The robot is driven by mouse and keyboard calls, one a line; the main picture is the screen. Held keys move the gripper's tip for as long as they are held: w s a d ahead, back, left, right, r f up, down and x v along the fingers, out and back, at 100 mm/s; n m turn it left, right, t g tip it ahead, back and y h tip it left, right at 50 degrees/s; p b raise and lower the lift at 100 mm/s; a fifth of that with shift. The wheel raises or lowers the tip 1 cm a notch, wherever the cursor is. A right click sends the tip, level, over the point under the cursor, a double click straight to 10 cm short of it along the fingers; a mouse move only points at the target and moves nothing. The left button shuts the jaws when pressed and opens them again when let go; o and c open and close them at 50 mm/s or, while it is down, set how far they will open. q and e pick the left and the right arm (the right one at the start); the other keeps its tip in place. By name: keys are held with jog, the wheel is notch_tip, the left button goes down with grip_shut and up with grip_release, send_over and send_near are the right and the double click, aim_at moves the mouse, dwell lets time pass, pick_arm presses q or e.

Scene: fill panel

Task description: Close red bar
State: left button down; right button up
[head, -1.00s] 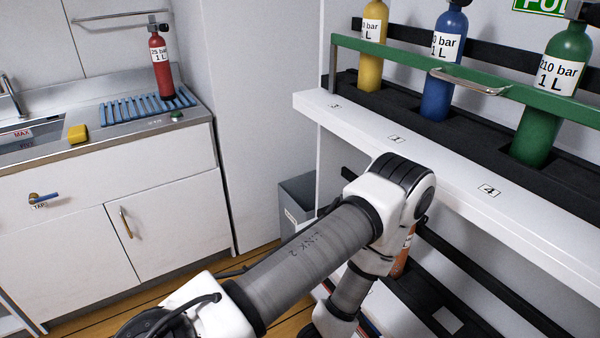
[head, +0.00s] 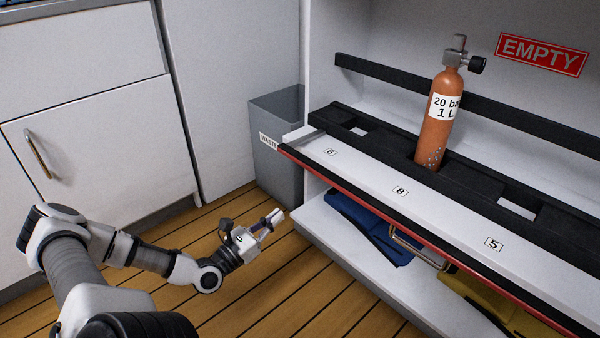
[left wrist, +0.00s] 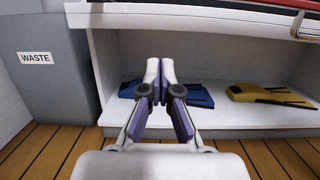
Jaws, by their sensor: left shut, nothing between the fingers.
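The red bar (head: 345,189) runs along the front edge of the white lower shelf in the head view, swung down below the shelf's top face. A metal handle (head: 418,248) is fixed to it and hangs under the shelf. In the left wrist view the red bar (left wrist: 283,3) and its handle (left wrist: 299,26) show at the top right. My left gripper (head: 276,217) is shut and empty, low in front of the shelf, left of the bar and apart from it. It also shows in the left wrist view (left wrist: 160,64). My right gripper is not in view.
An orange cylinder (head: 436,120) stands upright in the black rack on the shelf, below an EMPTY sign (head: 541,54). A grey waste bin (head: 277,150) stands left of the shelf. Blue (head: 365,225) and yellow (head: 495,310) items lie on the bottom shelf. The wooden floor (head: 290,300) is clear.

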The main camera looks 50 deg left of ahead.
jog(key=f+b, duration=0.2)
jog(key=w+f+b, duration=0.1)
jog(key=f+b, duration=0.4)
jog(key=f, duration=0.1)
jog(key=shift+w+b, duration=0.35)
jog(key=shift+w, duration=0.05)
pick_arm(q)
jog(key=w+r+p, duration=0.3)
jog(key=w+r, duration=0.3)
jog(key=w, duration=0.3)
jog(key=shift+w+d+r, duration=0.15)
jog(key=shift+w+r, duration=0.05)
jog(key=shift+w, duration=0.2)
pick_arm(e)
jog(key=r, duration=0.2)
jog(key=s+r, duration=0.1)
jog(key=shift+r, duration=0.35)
pick_arm(q)
jog(key=shift+p, duration=0.3)
